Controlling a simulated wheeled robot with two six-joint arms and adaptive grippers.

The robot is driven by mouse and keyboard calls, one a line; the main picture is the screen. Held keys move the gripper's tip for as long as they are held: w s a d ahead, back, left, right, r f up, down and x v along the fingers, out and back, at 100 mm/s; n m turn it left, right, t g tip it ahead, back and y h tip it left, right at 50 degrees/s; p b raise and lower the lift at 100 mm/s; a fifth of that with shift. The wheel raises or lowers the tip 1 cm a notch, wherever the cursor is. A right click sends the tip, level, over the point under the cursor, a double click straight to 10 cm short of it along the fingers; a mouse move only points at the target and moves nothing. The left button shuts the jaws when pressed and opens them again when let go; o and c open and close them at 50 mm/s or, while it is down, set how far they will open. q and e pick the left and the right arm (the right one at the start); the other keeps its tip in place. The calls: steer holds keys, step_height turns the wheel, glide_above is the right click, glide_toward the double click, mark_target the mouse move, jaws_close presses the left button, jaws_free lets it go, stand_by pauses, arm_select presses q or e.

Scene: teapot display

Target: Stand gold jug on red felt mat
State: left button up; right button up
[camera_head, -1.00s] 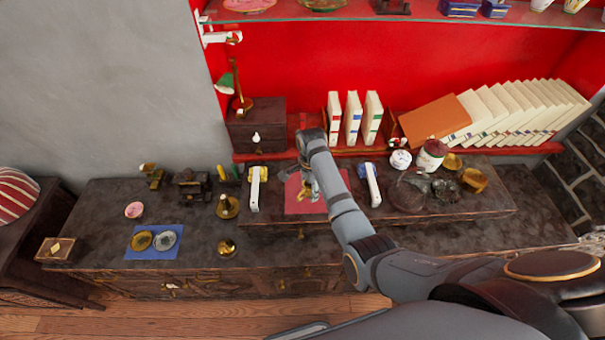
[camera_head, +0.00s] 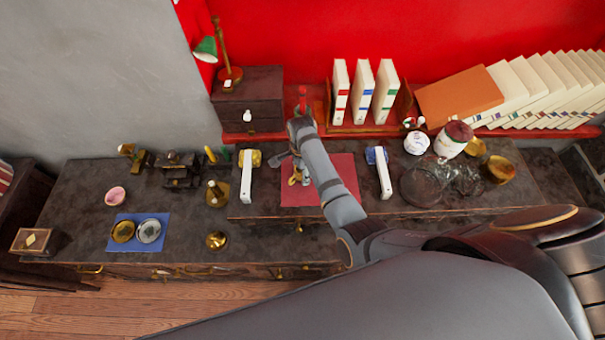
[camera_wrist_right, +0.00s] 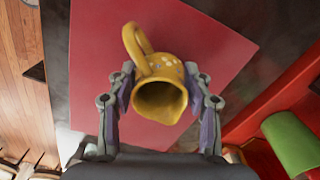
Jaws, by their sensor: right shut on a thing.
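The gold jug (camera_wrist_right: 163,78) is between the fingers of my right gripper (camera_wrist_right: 159,72), which is shut on it. In the wrist view its mouth faces the camera and its handle points to the upper left. The red felt mat (camera_wrist_right: 215,45) lies behind the jug there. In the head view the mat (camera_head: 342,172) lies on the dark cabinet top, between two white objects. My right gripper (camera_head: 297,165) is over its left part, and a little of the jug (camera_head: 294,180) shows. I cannot tell whether the jug touches the mat. My left gripper is out of view.
White-fronted objects (camera_head: 247,177) and (camera_head: 384,173) flank the mat. A brass bell-like piece (camera_head: 216,192) stands left; a glass dish (camera_head: 424,185) stands right. Upright books (camera_head: 363,92) and a dark box (camera_head: 248,98) are behind. A blue mat (camera_head: 137,232) holds two round dishes.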

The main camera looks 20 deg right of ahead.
steer(key=shift+s+r, duration=0.15)
steer(key=shift+s, duration=0.1)
steer(key=shift+s+a+r, duration=0.1)
steer(key=shift+s, duration=0.05)
steer(key=shift+a+f, duration=0.1)
steer(key=shift+f, duration=0.2)
steer(key=o, duration=1.3)
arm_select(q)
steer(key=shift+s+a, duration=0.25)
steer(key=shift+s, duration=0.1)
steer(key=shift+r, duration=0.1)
arm_select(e)
steer(key=shift+r, duration=0.15)
step_height(320, 180, up, 8)
steer(key=p, duration=0.7)
steer(key=shift+f, duration=0.2)
arm_select(q)
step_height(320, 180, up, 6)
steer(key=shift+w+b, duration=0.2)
steer(key=shift+b, duration=0.2)
arm_select(e)
steer(key=shift+r, duration=2.35)
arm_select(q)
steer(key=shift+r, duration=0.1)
